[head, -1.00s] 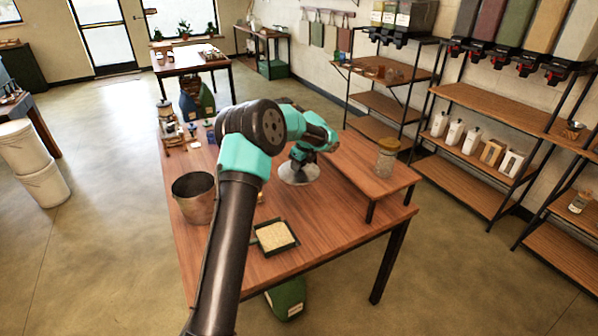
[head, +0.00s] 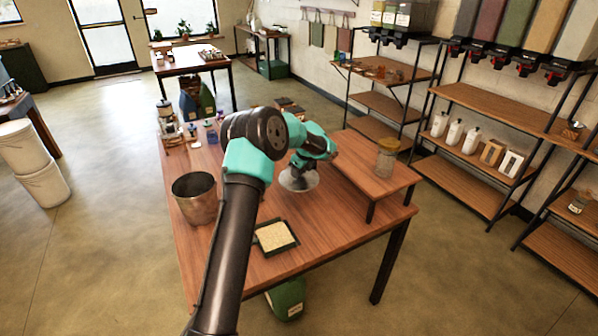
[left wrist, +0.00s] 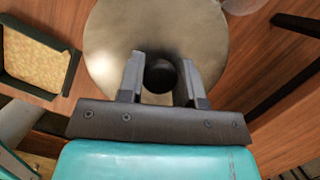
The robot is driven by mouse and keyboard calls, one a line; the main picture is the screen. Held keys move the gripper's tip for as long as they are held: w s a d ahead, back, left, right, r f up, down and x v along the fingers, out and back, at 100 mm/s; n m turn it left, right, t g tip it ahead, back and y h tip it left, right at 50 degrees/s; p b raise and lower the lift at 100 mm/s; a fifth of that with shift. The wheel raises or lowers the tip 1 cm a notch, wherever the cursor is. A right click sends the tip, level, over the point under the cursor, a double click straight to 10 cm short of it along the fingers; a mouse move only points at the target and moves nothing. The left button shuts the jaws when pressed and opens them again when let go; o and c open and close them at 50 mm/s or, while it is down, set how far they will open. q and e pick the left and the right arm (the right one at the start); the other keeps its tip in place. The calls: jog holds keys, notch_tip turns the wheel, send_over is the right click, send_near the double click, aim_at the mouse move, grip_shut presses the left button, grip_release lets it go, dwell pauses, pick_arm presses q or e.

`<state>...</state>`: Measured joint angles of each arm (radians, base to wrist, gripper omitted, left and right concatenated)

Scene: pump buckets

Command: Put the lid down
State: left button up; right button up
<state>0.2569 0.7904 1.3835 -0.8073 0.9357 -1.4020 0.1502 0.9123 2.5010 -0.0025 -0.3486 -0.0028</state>
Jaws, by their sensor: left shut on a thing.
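The round metal lid (head: 298,183) has a dark round knob (left wrist: 161,76). My left gripper (head: 299,163) is shut on this knob, with one finger on each side, as the left wrist view (left wrist: 160,78) shows. The lid is roughly level at the table's middle, left of the raised shelf. I cannot tell whether it touches the tabletop or hangs just above it. The open metal bucket (head: 195,200) stands upright at the table's left side, apart from the lid. My right gripper is not in view.
A dark tray of grain (head: 272,238) lies on the wooden table (head: 330,240) near its front edge. A glass jar (head: 386,160) stands on the raised shelf (head: 365,175) to the right. Small items and a lantern-like thing (head: 168,122) are at the far left.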

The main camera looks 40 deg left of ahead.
aim_at(306, 181)
pick_arm(q)
jog(key=shift+f, duration=0.55)
jog(key=o, duration=0.9)
jog(key=shift+o, duration=0.2)
jog(key=shift+r, duration=0.55)
jog(key=v, duration=1.2)
